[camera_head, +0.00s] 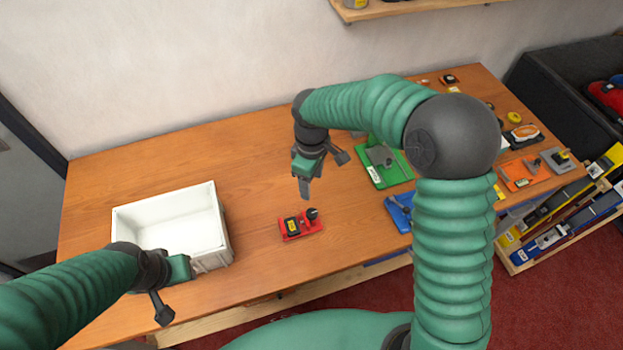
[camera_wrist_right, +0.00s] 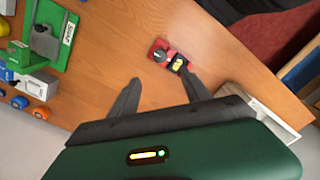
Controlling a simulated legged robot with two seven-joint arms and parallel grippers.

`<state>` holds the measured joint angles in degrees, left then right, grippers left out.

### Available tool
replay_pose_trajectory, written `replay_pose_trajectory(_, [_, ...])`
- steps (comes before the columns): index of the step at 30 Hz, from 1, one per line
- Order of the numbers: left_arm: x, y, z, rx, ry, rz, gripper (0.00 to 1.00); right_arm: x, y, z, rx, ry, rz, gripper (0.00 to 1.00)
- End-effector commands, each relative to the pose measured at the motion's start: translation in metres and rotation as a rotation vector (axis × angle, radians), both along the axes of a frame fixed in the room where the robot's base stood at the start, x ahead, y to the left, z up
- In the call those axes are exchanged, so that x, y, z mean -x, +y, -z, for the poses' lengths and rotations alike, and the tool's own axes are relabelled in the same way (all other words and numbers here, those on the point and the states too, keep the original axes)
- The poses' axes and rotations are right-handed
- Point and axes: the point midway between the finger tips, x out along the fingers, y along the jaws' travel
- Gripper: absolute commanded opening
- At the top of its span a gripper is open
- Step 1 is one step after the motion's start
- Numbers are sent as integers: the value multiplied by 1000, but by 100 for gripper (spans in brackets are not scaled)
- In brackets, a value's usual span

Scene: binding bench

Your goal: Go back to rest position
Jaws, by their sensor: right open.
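My right gripper (camera_head: 322,178) is open and empty above the middle of the bench. Its two dark fingers also show spread apart in the right wrist view (camera_wrist_right: 164,90), with bare wood between them. A small red device (camera_head: 300,225) with a black knob and a yellow label lies on the bench below and in front of it. The red device also shows beyond the fingertips in the right wrist view (camera_wrist_right: 170,57), apart from them. My left gripper (camera_head: 166,290) is at the lower left, by the front of the white bin; its fingers are only partly visible.
The white bin (camera_head: 222,250) stands at the bench's left and looks empty. A green device (camera_head: 392,174), a blue one (camera_head: 401,212) and an orange one (camera_head: 524,174) lie to the right. A rack with long tools (camera_head: 515,262) stands at the right. Wood between bin and red device is clear.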

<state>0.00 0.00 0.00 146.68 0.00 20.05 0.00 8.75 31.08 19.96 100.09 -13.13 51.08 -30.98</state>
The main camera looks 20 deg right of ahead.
Motion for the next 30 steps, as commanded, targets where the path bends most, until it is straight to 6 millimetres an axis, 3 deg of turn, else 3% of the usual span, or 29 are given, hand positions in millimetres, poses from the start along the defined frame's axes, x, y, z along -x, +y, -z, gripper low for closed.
replay_pose_trajectory(5, [0, 0, 1, 0, 0, 0, 36, 0, 0, -11, 0, 0, 0, 56])
replay_pose_trajectory(18, [0, 0, 3, 0, 0, 0, 36, 5, -1, -8, 3, -6, 20, 56])
replay_pose_trajectory(20, [0, 0, 7, 0, 0, 0, 36, 17, -5, -4, 6, -20, 75, 56])
replay_pose_trajectory(27, [0, 0, 27, 0, 0, 0, 36, 111, -39, 23, -40, -162, 582, 56])
replay_pose_trajectory(30, [0, 0, 31, 0, 0, 0, 36, 139, -48, 31, -79, -204, 752, 56])
